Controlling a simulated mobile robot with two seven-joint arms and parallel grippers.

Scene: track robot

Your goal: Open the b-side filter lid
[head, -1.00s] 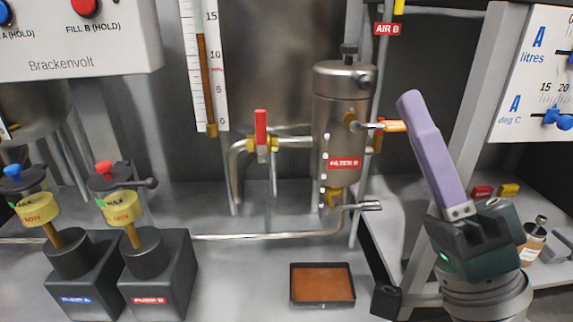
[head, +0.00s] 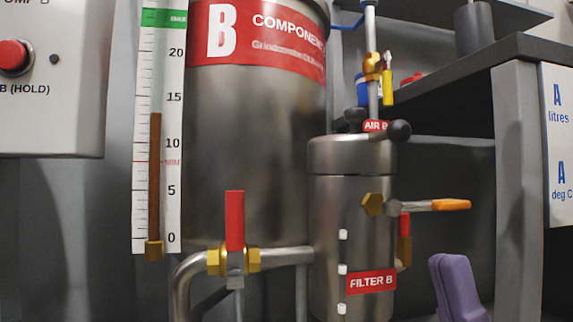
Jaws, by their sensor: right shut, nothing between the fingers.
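The filter B housing (head: 332,215) is an upright steel cylinder with a red "FILTER B" label, right of centre. Its domed steel lid (head: 345,155) sits on top and looks closed. A dark round knob (head: 399,130) sticks out at the lid's right edge, and another dark knob (head: 355,117) stands behind its top. A brass fitting with an orange-handled lever (head: 450,204) points right from the housing's side. My right gripper (head: 450,260) shows only as purple fingers, shut and empty, low at the right, apart from the housing. My left gripper is out of view.
The component B tank (head: 255,130) stands behind the filter. A red-handled valve (head: 235,225) is upright on the pipe left of it. The AIR B line (head: 372,60) rises behind the lid. A dark shelf (head: 450,85) and grey post (head: 518,190) stand to the right.

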